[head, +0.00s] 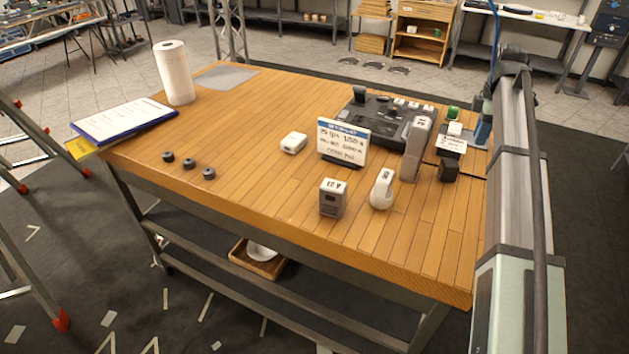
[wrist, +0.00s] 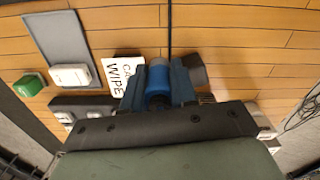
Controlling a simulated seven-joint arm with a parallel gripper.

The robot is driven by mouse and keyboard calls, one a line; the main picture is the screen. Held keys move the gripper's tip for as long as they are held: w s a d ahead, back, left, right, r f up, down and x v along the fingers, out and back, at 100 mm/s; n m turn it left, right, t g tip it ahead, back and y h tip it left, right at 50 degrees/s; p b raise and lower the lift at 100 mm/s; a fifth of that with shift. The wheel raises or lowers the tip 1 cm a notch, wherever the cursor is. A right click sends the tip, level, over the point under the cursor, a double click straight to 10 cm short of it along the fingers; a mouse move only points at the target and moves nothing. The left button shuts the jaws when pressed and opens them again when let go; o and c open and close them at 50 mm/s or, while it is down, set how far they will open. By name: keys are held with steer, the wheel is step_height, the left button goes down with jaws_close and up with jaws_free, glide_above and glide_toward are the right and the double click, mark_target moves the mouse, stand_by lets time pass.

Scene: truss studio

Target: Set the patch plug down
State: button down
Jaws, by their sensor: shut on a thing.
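The patch plug (wrist: 158,80) looks like a short blue cylinder in the wrist view. My gripper (wrist: 158,68) is shut on it, with one blue-grey finger on each side. A thin black line runs from near the plug to the top of that view. In the head view, my gripper (head: 483,132) is low over the right part of the wooden table, beside the small white block and the card. I cannot make out the plug there, nor whether it touches the table.
A "WIPE" card (wrist: 122,72), white block (wrist: 70,76), green block (wrist: 28,86) and grey mat (wrist: 62,35) are left of my gripper in the wrist view. A control panel (head: 372,122), grey upright device (head: 414,155) and sign (head: 343,140) stand nearby.

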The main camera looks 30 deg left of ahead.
steer(key=a+r+n, duration=0.1)
steer(key=a+r, duration=0.4)
steer(key=a, duration=0.6)
glide_above(283, 194)
step_height(283, 194, down, 6)
steer(key=r, duration=0.1)
steer(key=shift+w+f, duration=0.1)
steer(key=shift+f, duration=4.95)
steer(key=shift+f, duration=0.15)
steer(key=c, duration=0.9)
jaws_free()
